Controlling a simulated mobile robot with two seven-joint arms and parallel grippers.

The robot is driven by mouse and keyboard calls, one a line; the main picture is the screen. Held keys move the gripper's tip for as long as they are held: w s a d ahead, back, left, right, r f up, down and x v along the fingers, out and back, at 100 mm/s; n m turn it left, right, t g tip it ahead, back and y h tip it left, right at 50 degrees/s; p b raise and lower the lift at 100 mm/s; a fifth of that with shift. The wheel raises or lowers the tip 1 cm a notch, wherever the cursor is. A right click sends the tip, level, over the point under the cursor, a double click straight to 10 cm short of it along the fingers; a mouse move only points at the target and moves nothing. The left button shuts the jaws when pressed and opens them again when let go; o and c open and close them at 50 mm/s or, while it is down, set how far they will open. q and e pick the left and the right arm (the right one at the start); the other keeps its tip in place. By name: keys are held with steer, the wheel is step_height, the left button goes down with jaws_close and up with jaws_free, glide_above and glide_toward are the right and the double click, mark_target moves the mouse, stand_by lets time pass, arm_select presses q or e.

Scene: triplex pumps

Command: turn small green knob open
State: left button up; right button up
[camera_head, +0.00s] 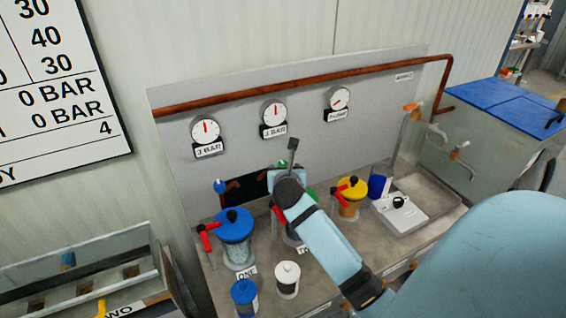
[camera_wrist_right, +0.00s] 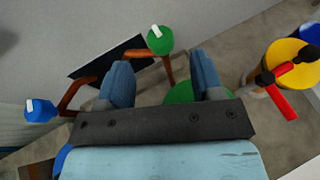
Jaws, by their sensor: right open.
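The small green knob (camera_wrist_right: 160,40), round with a white mark on its face, sits on a copper pipe at the wall panel in the right wrist view. A larger green pump lid (camera_wrist_right: 184,92) shows below, between the fingers. My left gripper is not in view.
A small blue knob (camera_wrist_right: 40,110) is on a pipe left of the green one. The blue-lidded pump (camera_head: 234,226) and yellow-lidded pump (camera_head: 352,189), with red handles, flank my right arm. Gauges (camera_head: 273,114) and a copper pipe (camera_head: 300,77) line the panel above.

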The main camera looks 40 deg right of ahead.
mark_target(283, 165)
steer(key=x, duration=0.7)
steer(key=shift+f, duration=0.15)
steer(key=c, duration=0.9)
